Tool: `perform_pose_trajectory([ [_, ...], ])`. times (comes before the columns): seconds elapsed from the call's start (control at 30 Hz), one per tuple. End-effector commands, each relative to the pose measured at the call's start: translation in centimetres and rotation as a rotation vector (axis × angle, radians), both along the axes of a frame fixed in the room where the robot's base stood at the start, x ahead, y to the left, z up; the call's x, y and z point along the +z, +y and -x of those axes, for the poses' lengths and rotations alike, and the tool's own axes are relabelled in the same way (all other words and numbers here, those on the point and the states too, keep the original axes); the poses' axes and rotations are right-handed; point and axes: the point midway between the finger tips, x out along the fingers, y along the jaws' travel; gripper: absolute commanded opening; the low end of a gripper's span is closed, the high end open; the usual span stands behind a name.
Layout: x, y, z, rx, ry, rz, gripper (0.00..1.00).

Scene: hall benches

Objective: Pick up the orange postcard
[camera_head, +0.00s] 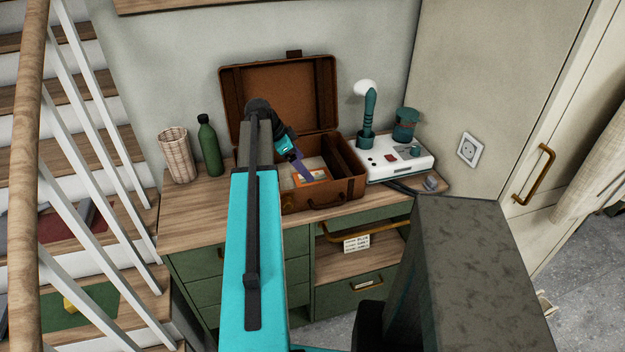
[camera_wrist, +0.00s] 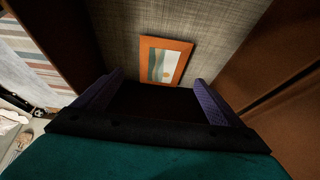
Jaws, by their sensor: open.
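The orange postcard (camera_wrist: 165,61) lies flat on the lining inside the open suitcase; it has an orange border around a small landscape picture. It also shows in the head view (camera_head: 311,177), partly covered by my gripper. My gripper (camera_head: 303,170) reaches down into the suitcase just over the postcard. In the wrist view its two purple fingers (camera_wrist: 159,95) are spread apart with nothing between them, and the postcard shows beyond and between them. The brown suitcase (camera_head: 345,190) stands on the wooden cabinet top with its lid up against the wall.
The suitcase walls rise close on both sides of my gripper; a divider (camera_head: 343,158) stands to its right. A green bottle (camera_head: 209,148) and a wicker basket (camera_head: 176,155) stand left of the suitcase. A white device (camera_head: 400,167) stands to its right. A drawer below is pulled out.

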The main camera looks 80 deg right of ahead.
Motion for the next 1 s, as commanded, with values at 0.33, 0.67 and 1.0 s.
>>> perform_pose_trajectory([
  [0.33, -0.4, -0.1, 0.2, 0.0, 0.0, 0.001, 0.91],
  [0.67, -1.0, -0.3, 0.5, 0.001, 0.0, 0.0, 0.91],
  [1.0, -3.5, -1.0, 1.5, 0.002, 0.0, -0.001, 0.91],
])
